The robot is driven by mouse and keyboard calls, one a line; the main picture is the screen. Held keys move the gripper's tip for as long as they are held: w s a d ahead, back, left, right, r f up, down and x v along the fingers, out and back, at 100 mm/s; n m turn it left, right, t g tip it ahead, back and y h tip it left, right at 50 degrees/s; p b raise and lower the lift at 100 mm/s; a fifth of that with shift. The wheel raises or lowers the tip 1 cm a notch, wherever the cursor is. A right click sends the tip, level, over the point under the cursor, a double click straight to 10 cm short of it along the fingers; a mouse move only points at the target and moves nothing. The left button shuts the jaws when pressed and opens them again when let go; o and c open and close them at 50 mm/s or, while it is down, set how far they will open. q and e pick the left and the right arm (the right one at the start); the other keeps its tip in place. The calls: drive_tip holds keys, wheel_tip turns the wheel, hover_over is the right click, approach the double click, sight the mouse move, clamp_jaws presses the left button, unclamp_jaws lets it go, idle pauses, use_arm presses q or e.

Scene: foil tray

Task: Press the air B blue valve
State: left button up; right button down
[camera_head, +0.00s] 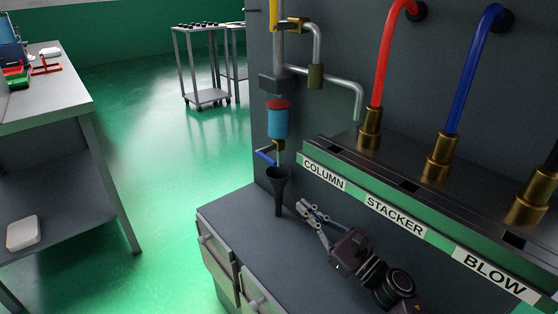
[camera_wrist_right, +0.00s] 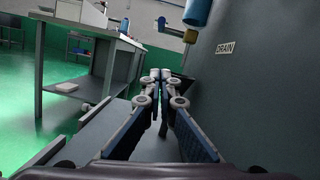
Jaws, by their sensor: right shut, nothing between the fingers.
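A blue lever (camera_head: 266,156) sticks out to the left below the blue cylinder (camera_head: 278,121) on the wall unit's left pipe. I see no "air B" label, so I cannot tell whether this lever is the valve meant. The cylinder also shows at the top of the right wrist view (camera_wrist_right: 197,12). My right gripper (camera_head: 303,207) is shut and empty, low over the grey bench top. It is to the right of the black funnel (camera_head: 279,184) and below the lever, touching neither as far as I see. It points away in the right wrist view (camera_wrist_right: 160,74). My left gripper is out of view.
A panel labelled COLUMN, STACKER and BLOW (camera_head: 395,217) stands above my right arm. Red (camera_head: 388,55) and blue (camera_head: 473,70) hoses run into its brass fittings. A DRAIN label (camera_wrist_right: 226,47) is on the wall. A grey table (camera_head: 60,105) stands left; green floor lies between.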

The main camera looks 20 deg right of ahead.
sight(265, 158)
use_arm(q)
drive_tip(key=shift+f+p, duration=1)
drive_tip(key=shift+p, duration=0.25)
use_arm(e)
drive_tip(key=w+a+r, duration=0.4)
drive_tip(key=w+r, duration=0.2)
drive_tip(key=w, duration=0.2)
drive_tip(key=shift+w+a+r, duration=0.2)
drive_tip(key=shift+a+r, duration=0.05)
drive_tip(key=shift+a, duration=0.05)
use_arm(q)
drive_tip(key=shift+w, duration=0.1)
